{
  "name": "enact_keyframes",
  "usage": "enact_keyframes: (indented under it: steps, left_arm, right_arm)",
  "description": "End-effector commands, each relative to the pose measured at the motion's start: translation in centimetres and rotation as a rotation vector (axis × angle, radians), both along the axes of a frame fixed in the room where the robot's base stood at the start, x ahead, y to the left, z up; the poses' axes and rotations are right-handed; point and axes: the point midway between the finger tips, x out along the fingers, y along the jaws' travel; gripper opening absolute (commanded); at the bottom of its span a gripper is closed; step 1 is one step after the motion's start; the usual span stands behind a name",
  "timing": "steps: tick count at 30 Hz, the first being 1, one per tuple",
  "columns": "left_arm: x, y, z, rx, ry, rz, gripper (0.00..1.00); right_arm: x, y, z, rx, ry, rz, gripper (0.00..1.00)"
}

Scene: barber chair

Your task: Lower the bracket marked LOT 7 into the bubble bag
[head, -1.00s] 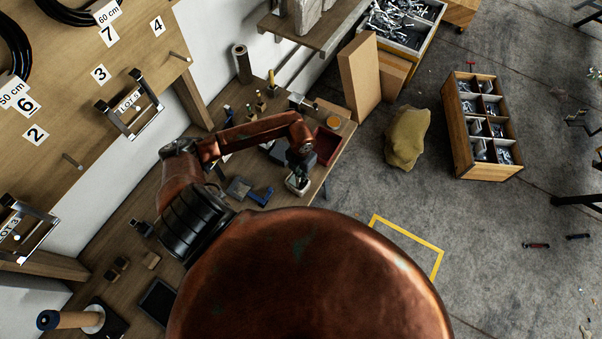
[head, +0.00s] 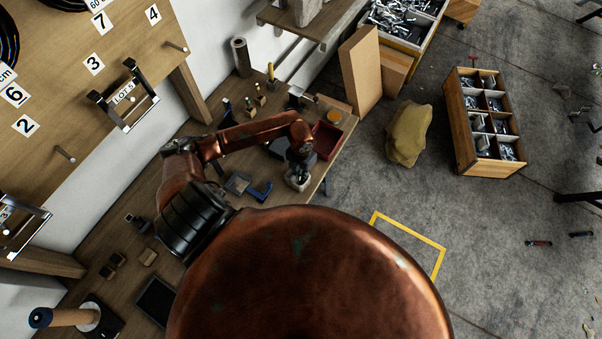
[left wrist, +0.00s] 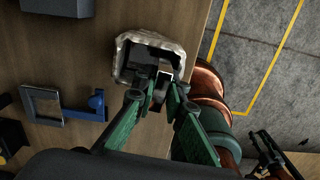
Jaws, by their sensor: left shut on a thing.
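My left gripper (head: 298,171) is over the workbench, pointing down at the pale bubble bag (head: 304,184). In the left wrist view its green fingers (left wrist: 160,94) are shut on a small grey and dark part, likely the bracket (left wrist: 164,76). That part sits in the open mouth of the bag (left wrist: 122,66), with the rim around it. No LOT 7 mark can be read on it, and its lower end is hidden.
A red tray (head: 326,138) and a blue-handled tool (head: 260,191) lie near the bag. The bench (head: 205,262) ends just right of it. Brackets hang on the board (head: 70,110), one marked LOT 5 (head: 124,94). Cardboard boxes (head: 361,70) stand behind.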

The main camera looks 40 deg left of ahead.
Motion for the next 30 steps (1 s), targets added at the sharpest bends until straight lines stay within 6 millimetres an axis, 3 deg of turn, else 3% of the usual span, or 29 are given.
enact_keyframes:
  steps: [5, 6, 14, 23, 30]
  left_arm:
    - [0.1, 0.0, 0.1, 0.000, -0.001, 0.000, 0.00]
    - [0.1, 0.0, 0.1, 0.000, -0.001, 0.000, 0.13]
    - [0.0, 0.0, 0.0, 0.000, -0.001, 0.000, 0.31]
    - [0.0, 0.0, 0.1, 0.000, 0.000, 0.000, 0.31]
    - [0.2, 0.1, 3.2, 0.002, -0.004, -0.002, 0.31]
  right_arm:
    - [0.0, 0.0, 0.0, 0.000, 0.000, 0.000, 0.40]
    - [0.0, 0.0, 0.0, 0.000, 0.000, 0.000, 0.40]
    - [0.0, 0.0, 0.0, 0.000, 0.000, 0.000, 0.40]
    - [0.0, -0.1, 0.0, -0.001, 0.000, 0.001, 0.40]
    - [0.0, -0.1, 0.0, -0.001, -0.001, 0.001, 0.40]
